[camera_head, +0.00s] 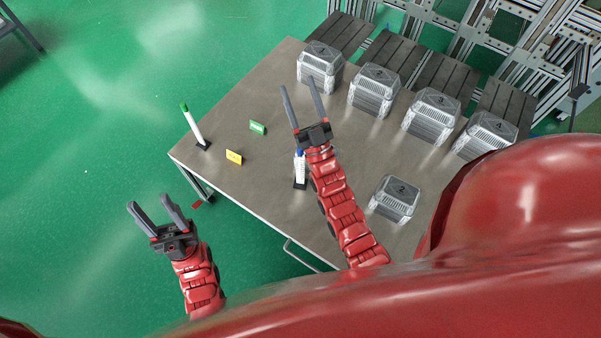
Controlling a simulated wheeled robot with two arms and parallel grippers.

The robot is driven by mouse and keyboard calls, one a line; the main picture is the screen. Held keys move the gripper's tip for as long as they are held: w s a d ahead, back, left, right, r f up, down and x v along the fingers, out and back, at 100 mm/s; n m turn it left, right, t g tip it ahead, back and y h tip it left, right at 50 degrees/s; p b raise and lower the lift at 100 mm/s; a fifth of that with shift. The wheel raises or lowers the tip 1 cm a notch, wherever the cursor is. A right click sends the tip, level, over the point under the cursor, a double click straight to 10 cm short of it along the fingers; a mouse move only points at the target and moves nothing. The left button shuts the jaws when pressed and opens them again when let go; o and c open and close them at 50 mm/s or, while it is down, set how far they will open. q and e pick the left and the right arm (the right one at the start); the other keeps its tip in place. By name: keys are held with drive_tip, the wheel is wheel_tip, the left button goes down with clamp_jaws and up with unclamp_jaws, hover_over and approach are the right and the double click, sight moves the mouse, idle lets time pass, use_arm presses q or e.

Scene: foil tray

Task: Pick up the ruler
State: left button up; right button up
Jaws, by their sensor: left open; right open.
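I cannot make out a ruler in the head view. My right gripper (298,85) is open and empty over the grey table (235,105), its fingers pointing to the far side. Its arm crosses the table and hides part of the surface. My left gripper (148,202) is open and empty, off the table's near left corner, with green floor behind it.
A green-capped white marker (194,124) and a blue-capped one (300,166) stand in black bases. Small yellow (234,157) and green (257,127) cards are nearby. Several numbered stacks of trays (374,90) line the far side; another (395,198) sits right of my arm.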

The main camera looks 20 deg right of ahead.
drive_tip(key=w+f+g+h+p, duration=0.15)
drive_tip(key=w+f+g, duration=0.55)
drive_tip(key=w, duration=0.7)
drive_tip(key=g+h+b, duration=0.2)
drive_tip(key=g+b, duration=0.1)
drive_tip(key=g, duration=1.7)
hover_over(300, 157)
drive_tip(key=w, duration=0.1)
wheel_tip(300, 157, down, 18)
drive_tip(key=shift+f, duration=0.1)
drive_tip(key=shift+f+p, duration=0.4)
drive_tip(key=shift+p, duration=0.7)
drive_tip(key=shift+f, duration=0.25)
drive_tip(key=shift+s+f+p, duration=0.2)
drive_tip(key=shift+f+p, duration=0.2)
drive_tip(key=shift+p, duration=0.1)
drive_tip(key=f, duration=0.1)
drive_tip(key=f+p, duration=0.1)
drive_tip(key=f, duration=0.1)
drive_tip(key=shift+s+d+f, duration=0.15)
drive_tip(key=shift+s, duration=0.05)
drive_tip(key=shift+f+p, duration=0.35)
drive_tip(key=shift+f, duration=0.35)
